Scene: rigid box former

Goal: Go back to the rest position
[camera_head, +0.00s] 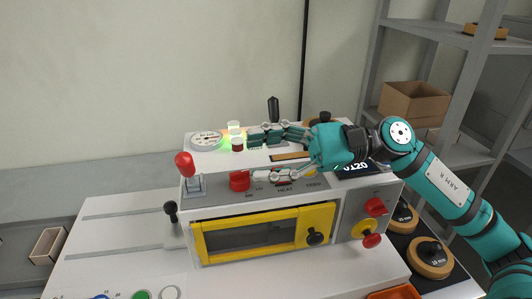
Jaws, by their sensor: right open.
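My right arm comes in from the right over the box former machine (215,215). My right gripper (254,154) is open, its two fingers spread and pointing left, with nothing between them. One finger is above the machine's top near the lit stack light (235,131); the other is in front, close to a red button (239,180). I cannot tell whether that fingertip touches the button. My left gripper is not in view.
A red-knobbed lever (185,165) stands at the machine's left. The yellow-framed door (265,234) appears shut. Red knobs (375,207) are at right. A shelf (455,35) holds a cardboard box (413,103). Black-knobbed round weights (430,258) lie lower right.

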